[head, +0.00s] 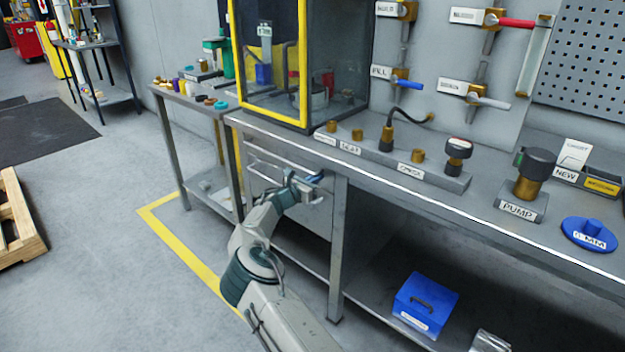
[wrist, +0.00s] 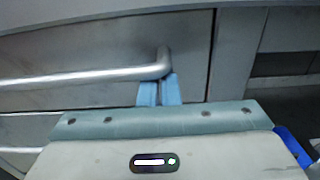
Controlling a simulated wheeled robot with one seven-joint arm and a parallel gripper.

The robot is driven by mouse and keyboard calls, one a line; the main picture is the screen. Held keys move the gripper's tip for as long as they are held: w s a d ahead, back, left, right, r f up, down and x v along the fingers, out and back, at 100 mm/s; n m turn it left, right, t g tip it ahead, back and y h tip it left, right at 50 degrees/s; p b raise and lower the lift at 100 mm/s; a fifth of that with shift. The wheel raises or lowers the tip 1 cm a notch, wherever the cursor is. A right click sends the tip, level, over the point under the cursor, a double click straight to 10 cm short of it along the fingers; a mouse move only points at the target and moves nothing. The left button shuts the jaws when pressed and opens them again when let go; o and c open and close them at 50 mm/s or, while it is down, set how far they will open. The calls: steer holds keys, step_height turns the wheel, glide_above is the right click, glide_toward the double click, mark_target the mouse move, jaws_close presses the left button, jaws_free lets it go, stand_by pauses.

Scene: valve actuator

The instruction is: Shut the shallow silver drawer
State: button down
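The shallow silver drawer (head: 262,172) is under the left part of the bench top. Its front also fills the upper left of the wrist view (wrist: 110,47), with a long bar handle (wrist: 90,76) across it. My gripper (head: 318,178) is at the right end of this handle. In the wrist view its two blue fingers (wrist: 158,90) lie side by side, almost together, with tips just below the handle's bent end. I see nothing between them. I cannot tell whether they touch the handle or drawer front, or how far the drawer stands out.
A bench leg (head: 338,250) stands just right of my gripper. A lower shelf holds a blue box (head: 425,303). A small side table (head: 190,100) stands to the left. The floor (head: 130,270) left of my arm is clear up to a wooden pallet (head: 18,225).

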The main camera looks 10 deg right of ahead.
steer(key=v, duration=1.3)
steer(key=s+d+r+m+g+y+p, duration=0.25)
steer(key=s+d+r+m+g, duration=0.2)
steer(key=s+d+m, duration=0.3)
steer(key=s+d+r+m+g+y+p, duration=0.2)
steer(key=s+d+r+m+g+p, duration=0.15)
steer(key=s+d+m+g, duration=0.35)
steer(key=s+a+r+m+y+p, duration=0.1)
steer(key=s+r+m+y+p, duration=0.1)
steer(key=s, duration=0.9)
steer(key=s+a+r+m+t+y+p, duration=0.1)
steer(key=s+a+r+m+y+p, duration=0.1)
steer(key=s+r+m, duration=0.4)
steer(key=s+a+r+m+t+y+p, duration=0.1)
steer(key=s+r, duration=0.7)
steer(key=s, duration=0.9)
steer(key=a+m+y+p, duration=0.1)
steer(key=m+y+p, duration=0.1)
steer(key=m+y, duration=0.1)
steer(key=shift+r+y+p, duration=0.15)
steer(key=shift+y+p, duration=0.15)
steer(key=shift+y, duration=0.25)
steer(key=shift+t, duration=0.25)
